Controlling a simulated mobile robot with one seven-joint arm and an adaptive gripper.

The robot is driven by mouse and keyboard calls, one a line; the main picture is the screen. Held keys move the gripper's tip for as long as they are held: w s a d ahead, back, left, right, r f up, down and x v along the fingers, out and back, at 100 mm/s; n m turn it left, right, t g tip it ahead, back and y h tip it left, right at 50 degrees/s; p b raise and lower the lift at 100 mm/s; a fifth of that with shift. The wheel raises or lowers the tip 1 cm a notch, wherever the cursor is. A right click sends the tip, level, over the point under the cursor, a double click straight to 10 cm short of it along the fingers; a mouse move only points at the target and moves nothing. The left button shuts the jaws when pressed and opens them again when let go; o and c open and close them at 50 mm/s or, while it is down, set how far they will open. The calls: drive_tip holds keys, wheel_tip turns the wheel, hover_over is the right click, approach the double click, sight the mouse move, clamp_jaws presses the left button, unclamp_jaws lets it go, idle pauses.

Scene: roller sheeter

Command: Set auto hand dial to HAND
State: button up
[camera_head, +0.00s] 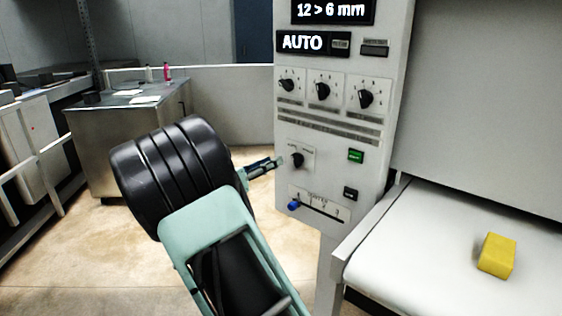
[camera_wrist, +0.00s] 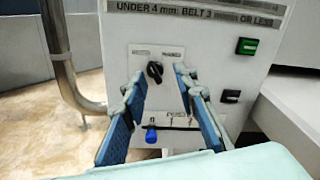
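The auto hand dial (camera_head: 297,160) is a black knob on a white plate low on the control panel. It also shows in the wrist view (camera_wrist: 154,71), its pointer tilted off vertical; the labels above it are too small to read there. The upper display (camera_head: 302,42) reads AUTO. My gripper (camera_head: 278,162) is just left of the dial in the head view. In the wrist view, my gripper (camera_wrist: 162,85) is open, its two blue-padded fingers apart and empty. The dial appears between and beyond the fingertips, nearer the left one. Contact cannot be told.
Three black dials (camera_head: 323,91) sit above on the panel. A green button (camera_head: 356,156) and a black button (camera_head: 350,194) are right of the dial. A blue-knobbed slider (camera_head: 293,206) is below. A white belt (camera_head: 440,245) with a yellow block (camera_head: 496,256) extends right.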

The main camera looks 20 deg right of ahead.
sight(293, 159)
drive_tip(key=w+d+f, duration=0.1)
drive_tip(key=w+d, duration=0.1)
drive_tip(key=d, duration=0.1)
drive_tip(key=w+d+f+n, duration=0.1)
drive_tip(key=d, duration=0.2)
drive_tip(key=w+d+f+n, duration=0.1)
drive_tip(key=w+d, duration=0.1)
drive_tip(key=d, duration=0.1)
drive_tip(key=shift+w+f+t, duration=0.25)
drive_tip(key=shift+w+t, duration=0.1)
drive_tip(key=shift+t, duration=0.05)
clamp_jaws()
